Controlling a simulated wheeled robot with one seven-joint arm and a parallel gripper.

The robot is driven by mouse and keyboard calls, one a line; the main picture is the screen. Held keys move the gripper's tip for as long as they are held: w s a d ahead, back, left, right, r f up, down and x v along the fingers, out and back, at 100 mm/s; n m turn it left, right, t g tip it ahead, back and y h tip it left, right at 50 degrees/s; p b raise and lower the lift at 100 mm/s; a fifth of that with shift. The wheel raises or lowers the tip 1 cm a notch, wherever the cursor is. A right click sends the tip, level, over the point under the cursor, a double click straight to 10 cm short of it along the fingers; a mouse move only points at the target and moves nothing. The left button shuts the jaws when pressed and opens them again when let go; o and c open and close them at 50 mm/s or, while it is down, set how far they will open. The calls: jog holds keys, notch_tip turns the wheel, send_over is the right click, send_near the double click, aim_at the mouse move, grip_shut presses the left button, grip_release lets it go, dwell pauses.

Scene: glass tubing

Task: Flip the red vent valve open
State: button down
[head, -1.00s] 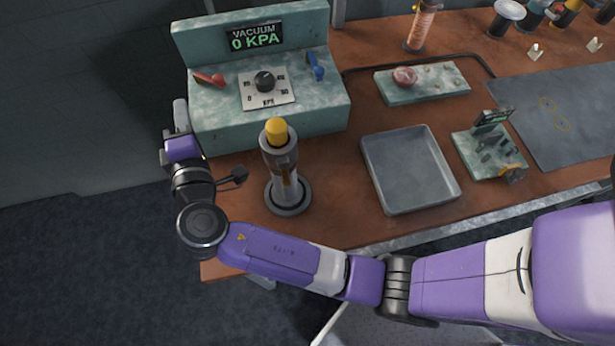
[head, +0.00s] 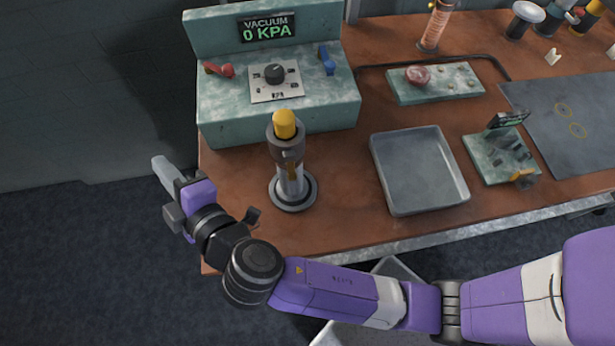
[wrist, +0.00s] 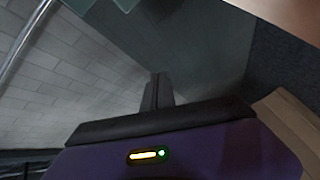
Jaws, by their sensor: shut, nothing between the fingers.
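The red vent valve (head: 219,69) is a small red lever on the left of the top of the green vacuum console (head: 278,115). My gripper (head: 157,162) is in the head view beyond the left edge of the bench, lower than the valve in the picture and apart from it. Its fingers are together and hold nothing. In the wrist view the dark fingers (wrist: 158,90) point up the picture, with a pale tiled wall and a greenish surface beyond. I cannot make out the red valve in the wrist view.
A blue lever (head: 327,60) and a black dial (head: 274,73) share the console, whose display reads 0 KPA. A yellow-topped burner-like stand (head: 290,180) stands in front. A grey tray (head: 420,170) lies right of it. Left of the bench is free room.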

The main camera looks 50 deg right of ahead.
jog(key=s+y, duration=0.1)
jog(key=s+f+y, duration=0.1)
jog(key=s, duration=0.1)
jog(key=s+f+m+y, duration=0.1)
jog(key=s, duration=0.1)
jog(key=shift+s+d+f+g, duration=0.1)
jog(key=shift+s+d+g, duration=0.15)
jog(key=shift+d+g, duration=0.05)
jog(key=shift+m+y, duration=0.8)
jog(key=v, duration=0.5)
jog(key=shift+s+d+f+p, duration=0.3)
jog(key=shift+d, duration=0.15)
jog(key=s+d+r+m+h+p, duration=0.1)
jog(key=s+d+r+m, duration=0.3)
jog(key=s+d, duration=0.5)
jog(key=shift+s+m, duration=1.3)
jog(key=shift+s, duration=0.8)
